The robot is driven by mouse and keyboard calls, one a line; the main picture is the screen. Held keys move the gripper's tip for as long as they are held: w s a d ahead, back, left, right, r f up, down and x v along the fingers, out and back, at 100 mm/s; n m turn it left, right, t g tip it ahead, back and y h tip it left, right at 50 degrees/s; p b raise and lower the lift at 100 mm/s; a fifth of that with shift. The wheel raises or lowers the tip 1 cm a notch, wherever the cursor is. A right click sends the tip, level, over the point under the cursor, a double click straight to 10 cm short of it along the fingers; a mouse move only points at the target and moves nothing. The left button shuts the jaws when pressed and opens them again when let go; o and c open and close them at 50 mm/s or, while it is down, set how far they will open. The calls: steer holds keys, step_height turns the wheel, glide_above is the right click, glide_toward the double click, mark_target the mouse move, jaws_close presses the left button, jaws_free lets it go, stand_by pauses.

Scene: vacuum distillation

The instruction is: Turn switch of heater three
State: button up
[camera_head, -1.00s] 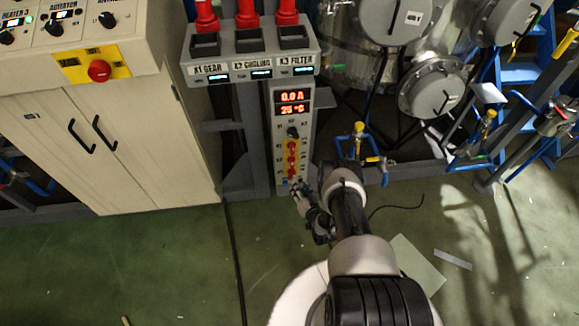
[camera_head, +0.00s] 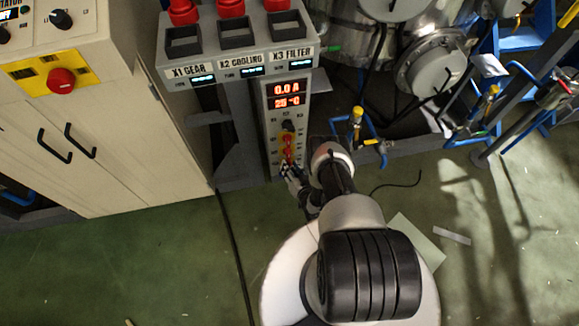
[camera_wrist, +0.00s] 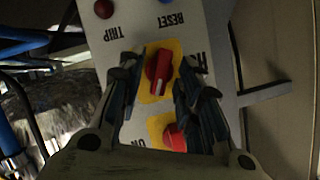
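A narrow grey panel (camera_head: 272,115) with red-lit displays stands ahead, with a black knob (camera_head: 288,125) above red knobs on yellow plates. In the wrist view, a red rotary knob (camera_wrist: 160,72) on a yellow plate lies between the fingers of my gripper (camera_wrist: 158,78). The fingers are open, one to each side of the knob; whether they touch it is unclear. A second red knob (camera_wrist: 174,137) shows nearer the palm. My gripper (camera_head: 290,174) is at the panel's lower part in the head view and covers some of it. I cannot read which knob is heater three.
The wrist view shows upside-down TRIP and RESET labels, a red button (camera_wrist: 103,8) and a blue one. A pale cabinet (camera_head: 110,150) with a red emergency button (camera_head: 61,81) stands at left. Blue piping with yellow valves (camera_head: 358,115) is close right. The green floor in front is mostly clear.

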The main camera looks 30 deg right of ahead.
steer(key=shift+c, duration=0.3)
jaws_close()
steer(key=shift+r, duration=0.1)
steer(key=n, duration=0.1)
steer(key=n+h, duration=0.1)
steer(key=n+g+h, duration=0.1)
steer(key=shift+w+a+r+n+p, duration=0.1)
steer(key=shift+w+a+n+p, duration=0.15)
steer(key=shift+n+p, duration=0.1)
steer(key=shift+o, duration=0.3)
jaws_free()
